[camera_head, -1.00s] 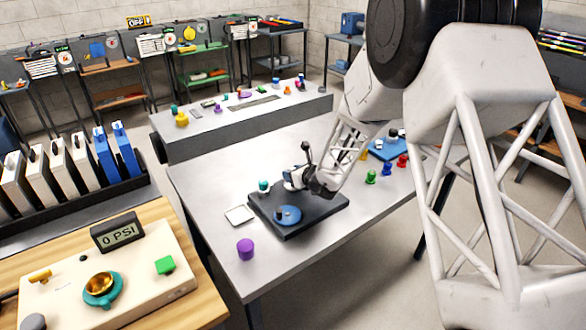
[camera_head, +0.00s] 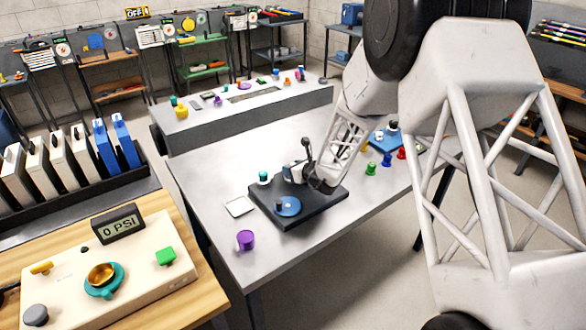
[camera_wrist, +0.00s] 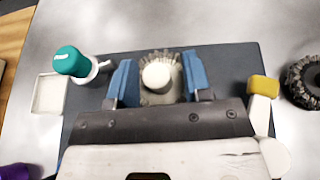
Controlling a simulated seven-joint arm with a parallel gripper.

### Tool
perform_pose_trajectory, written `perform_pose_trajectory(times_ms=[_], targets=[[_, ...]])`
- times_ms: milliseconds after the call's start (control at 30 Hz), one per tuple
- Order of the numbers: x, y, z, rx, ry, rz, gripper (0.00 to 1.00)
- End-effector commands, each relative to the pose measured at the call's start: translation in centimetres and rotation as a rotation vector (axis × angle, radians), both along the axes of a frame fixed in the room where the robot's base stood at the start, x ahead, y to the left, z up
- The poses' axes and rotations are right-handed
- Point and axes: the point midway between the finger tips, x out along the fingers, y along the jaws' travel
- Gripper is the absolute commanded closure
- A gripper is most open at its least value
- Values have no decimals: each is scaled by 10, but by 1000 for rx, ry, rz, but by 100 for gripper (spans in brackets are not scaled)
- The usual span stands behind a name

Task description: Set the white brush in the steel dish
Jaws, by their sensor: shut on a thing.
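The white brush (camera_wrist: 157,76) shows a round white knob with pale bristles fanned out around it. My gripper (camera_wrist: 155,84) is shut on it, one blue finger on each side, above the dark board. In the head view my gripper (camera_head: 297,174) is over the back part of that board, and the brush cannot be made out there. A shallow pale square dish (camera_head: 240,207), which looks empty, lies on the table left of the board. It also shows at the left of the wrist view (camera_wrist: 50,93). I cannot tell whether it is steel.
The dark board (camera_head: 318,207) carries a blue disc (camera_head: 288,206). A teal-topped piece (camera_head: 263,177) stands between my gripper and the dish. A purple cylinder (camera_head: 245,240) stands nearer the front edge. Several coloured pieces and a blue tray (camera_head: 385,142) are to the right.

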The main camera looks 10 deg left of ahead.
Motion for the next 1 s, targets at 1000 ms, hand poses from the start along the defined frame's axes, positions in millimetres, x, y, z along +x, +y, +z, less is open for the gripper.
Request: perform_pose_trajectory(times_ms=[1000], targets=[[0,-1,-18,-2,5,-1,79]])
